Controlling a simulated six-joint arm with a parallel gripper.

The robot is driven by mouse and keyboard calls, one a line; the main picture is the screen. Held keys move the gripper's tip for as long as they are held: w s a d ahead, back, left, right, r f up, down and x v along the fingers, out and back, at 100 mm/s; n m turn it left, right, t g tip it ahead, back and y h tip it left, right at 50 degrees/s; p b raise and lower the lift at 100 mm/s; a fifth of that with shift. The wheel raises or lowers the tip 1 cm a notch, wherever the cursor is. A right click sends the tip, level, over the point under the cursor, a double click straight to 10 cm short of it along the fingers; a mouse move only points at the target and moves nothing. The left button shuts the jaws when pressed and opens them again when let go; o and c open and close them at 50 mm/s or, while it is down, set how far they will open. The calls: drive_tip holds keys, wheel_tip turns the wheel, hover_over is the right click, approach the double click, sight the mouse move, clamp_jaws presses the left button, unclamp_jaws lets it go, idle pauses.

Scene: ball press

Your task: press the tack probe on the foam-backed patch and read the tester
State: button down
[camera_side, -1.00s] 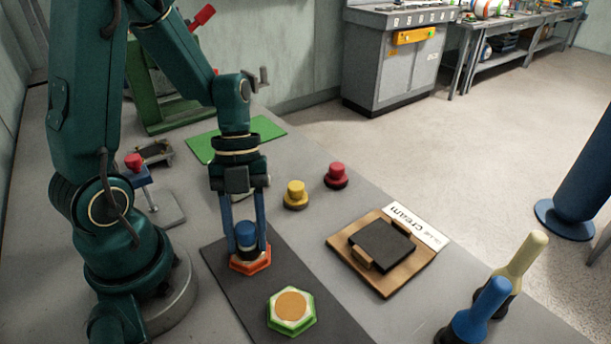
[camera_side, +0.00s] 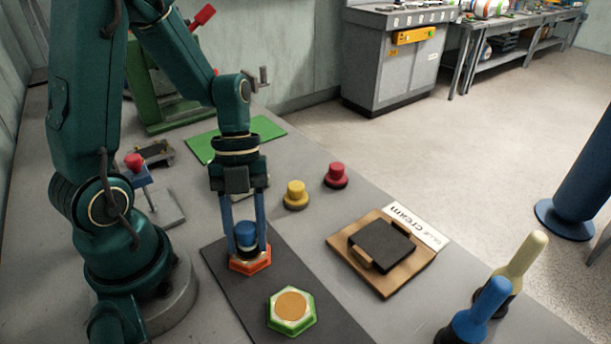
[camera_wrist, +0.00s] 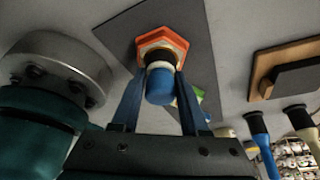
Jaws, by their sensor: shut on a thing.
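My gripper (camera_side: 245,238) points down with its two blue fingers shut on a blue-topped probe (camera_side: 246,231). The probe stands upright over an orange hexagonal patch (camera_side: 250,265) on the dark mat (camera_side: 221,262). A green-edged hexagonal patch (camera_side: 291,308) with a tan round top lies nearer on the mat. It is partly hidden behind the probe and a finger in the wrist view.
Yellow (camera_side: 295,195) and red (camera_side: 337,175) knobbed pieces stand behind right of the mat. A brown board with a black block (camera_side: 382,246) lies to the right. Blue-handled (camera_side: 482,312) and cream-handled (camera_side: 523,263) tools stand at front right. A green sheet (camera_side: 264,127) lies behind my gripper.

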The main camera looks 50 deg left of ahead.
drive_tip(key=shift+r, duration=3.5)
